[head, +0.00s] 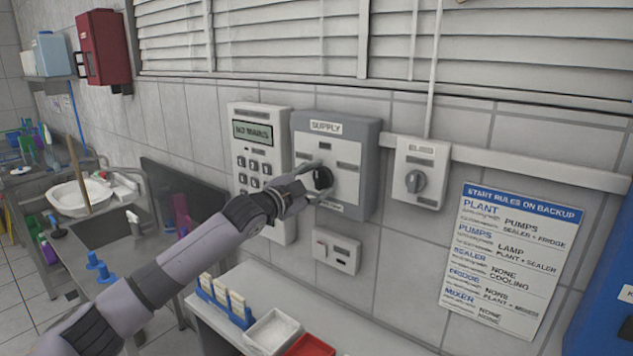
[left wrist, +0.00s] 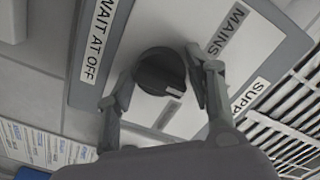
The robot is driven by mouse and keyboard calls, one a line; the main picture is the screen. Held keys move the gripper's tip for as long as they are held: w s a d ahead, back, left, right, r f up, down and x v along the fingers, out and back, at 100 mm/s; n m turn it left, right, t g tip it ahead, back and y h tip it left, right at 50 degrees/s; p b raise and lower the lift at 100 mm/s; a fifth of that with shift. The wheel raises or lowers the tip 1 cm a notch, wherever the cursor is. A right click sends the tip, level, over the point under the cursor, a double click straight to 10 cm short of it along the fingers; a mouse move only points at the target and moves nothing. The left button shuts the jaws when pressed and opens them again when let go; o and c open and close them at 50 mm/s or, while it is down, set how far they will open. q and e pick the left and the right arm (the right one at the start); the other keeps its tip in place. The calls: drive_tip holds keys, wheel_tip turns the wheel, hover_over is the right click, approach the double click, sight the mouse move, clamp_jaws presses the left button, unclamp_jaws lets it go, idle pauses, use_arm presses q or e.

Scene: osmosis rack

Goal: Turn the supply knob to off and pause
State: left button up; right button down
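The supply knob (head: 322,178) is round and black, on the grey box (head: 364,190) labelled SUPPLY on the wall. In the left wrist view the knob (left wrist: 160,72) has a white mark that points to the lower right of that picture, away from the MAINS and WAIT AT OFF labels. My left gripper (head: 318,182) is at the knob, one finger on each side. In the left wrist view the fingers stand apart, with a gap between the left finger and the knob; whether the right finger touches it I cannot tell. My right gripper is not in view.
A keypad panel (head: 246,158) with a small display is left of the box. A smaller grey rotary switch (head: 415,181) is to the right. A START RULES ON BACKUP sign (head: 512,255) hangs farther right. Below are a small switch plate (head: 337,251) and a bench with trays (head: 272,331).

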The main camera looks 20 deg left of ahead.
use_arm(q)
drive_tip(key=o, duration=0.3)
drive_tip(key=v, duration=1.2)
idle(0.3)
